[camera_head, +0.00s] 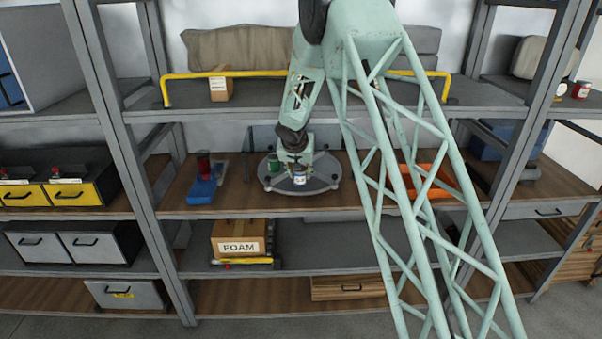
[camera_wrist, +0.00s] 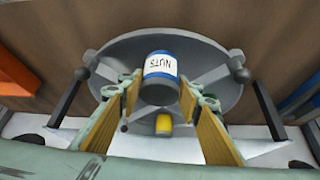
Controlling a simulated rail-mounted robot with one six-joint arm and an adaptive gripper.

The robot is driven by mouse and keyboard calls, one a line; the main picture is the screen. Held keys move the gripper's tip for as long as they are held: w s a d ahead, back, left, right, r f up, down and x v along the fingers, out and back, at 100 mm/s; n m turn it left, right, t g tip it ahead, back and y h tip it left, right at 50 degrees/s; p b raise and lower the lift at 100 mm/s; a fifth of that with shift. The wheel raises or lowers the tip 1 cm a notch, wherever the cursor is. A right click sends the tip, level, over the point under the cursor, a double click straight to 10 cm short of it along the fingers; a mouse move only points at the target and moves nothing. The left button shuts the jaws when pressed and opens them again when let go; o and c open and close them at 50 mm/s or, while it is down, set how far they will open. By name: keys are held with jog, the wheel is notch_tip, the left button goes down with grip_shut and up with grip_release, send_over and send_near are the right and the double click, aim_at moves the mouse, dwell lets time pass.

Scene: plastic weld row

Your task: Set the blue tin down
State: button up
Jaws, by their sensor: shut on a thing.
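The blue tin (camera_head: 299,178), a blue and white can, is in my gripper (camera_head: 297,164) at the round grey platform (camera_head: 270,184) on the middle shelf. In the wrist view the tin (camera_wrist: 160,78) has a white label reading "NUTS" and sits between the two fingers of my gripper (camera_wrist: 160,94), which are shut on it. The grey platform (camera_wrist: 110,60) with its spokes is behind the tin there. I cannot tell whether the tin's base touches the platform.
A green can (camera_head: 273,161) stands on the platform left of the tin. A small yellow cylinder (camera_wrist: 163,125) shows in the wrist view. A blue bin (camera_head: 203,188) lies to the left and an orange tray (camera_head: 430,181) to the right. The upper shelf has a yellow rail (camera_head: 205,75).

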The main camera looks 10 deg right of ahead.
jog(key=shift+w+f, duration=0.1)
jog(key=shift+w, duration=0.1)
dwell(0.3)
jog(key=shift+w+d+f+p, duration=0.3)
jog(key=shift+w+f+p, duration=0.05)
jog(key=shift+w, duration=0.35)
jog(key=shift+x, duration=1)
jog(key=shift+w, duration=0.2)
jog(key=shift+f, duration=0.1)
jog(key=o, duration=1)
